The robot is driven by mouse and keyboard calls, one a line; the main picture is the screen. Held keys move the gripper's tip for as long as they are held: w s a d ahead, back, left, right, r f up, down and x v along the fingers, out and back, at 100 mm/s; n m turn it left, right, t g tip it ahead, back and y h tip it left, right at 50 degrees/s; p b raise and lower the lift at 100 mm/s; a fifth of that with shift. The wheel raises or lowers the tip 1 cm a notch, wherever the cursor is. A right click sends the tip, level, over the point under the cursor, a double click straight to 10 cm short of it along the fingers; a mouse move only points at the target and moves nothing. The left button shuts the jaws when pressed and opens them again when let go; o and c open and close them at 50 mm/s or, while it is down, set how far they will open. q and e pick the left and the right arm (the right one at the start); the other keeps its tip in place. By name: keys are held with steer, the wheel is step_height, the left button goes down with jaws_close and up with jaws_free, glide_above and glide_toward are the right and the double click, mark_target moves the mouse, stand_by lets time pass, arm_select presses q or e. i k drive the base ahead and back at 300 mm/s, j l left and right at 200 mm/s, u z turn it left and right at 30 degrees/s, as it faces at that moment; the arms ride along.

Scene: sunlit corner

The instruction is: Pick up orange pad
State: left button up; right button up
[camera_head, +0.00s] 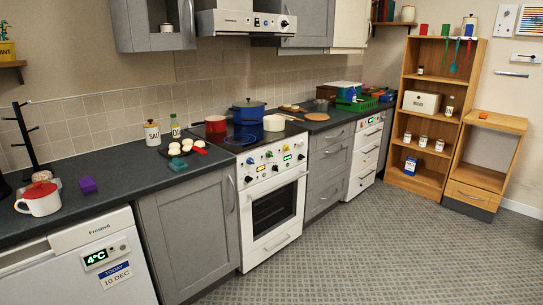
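A small flat orange item, which looks like the orange pad (483,115), lies on top of the low wooden cabinet (506,123) at the far right of the head view. It sits near the cabinet's left edge and nothing covers it. Neither of my grippers shows in this view.
A tall wooden shelf (408,67) with jars and a bread bin (421,102) stands left of the low cabinet. The grey patterned floor (385,240) before them is clear. A white stove (273,205) and grey cupboards (188,240) line the left side.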

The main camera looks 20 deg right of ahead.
mark_target(483, 115)
steer(key=i+l+z, duration=0.25)
steer(key=l+z, duration=0.25)
steer(key=i+l+z, duration=0.3)
steer(key=l+z, duration=0.15)
steer(key=i+l+z, duration=0.35)
steer(key=z, duration=0.15)
steer(key=i+l+z, duration=0.15)
steer(key=i+z, duration=0.5)
steer(key=i, duration=1.65)
steer(key=i+l+u, duration=0.15)
steer(key=i, duration=0.4)
steer(key=i+u, duration=0.15)
steer(key=i, duration=0.4)
steer(key=i+l+u, duration=0.15)
steer(key=i, duration=0.35)
steer(key=l, duration=0.1)
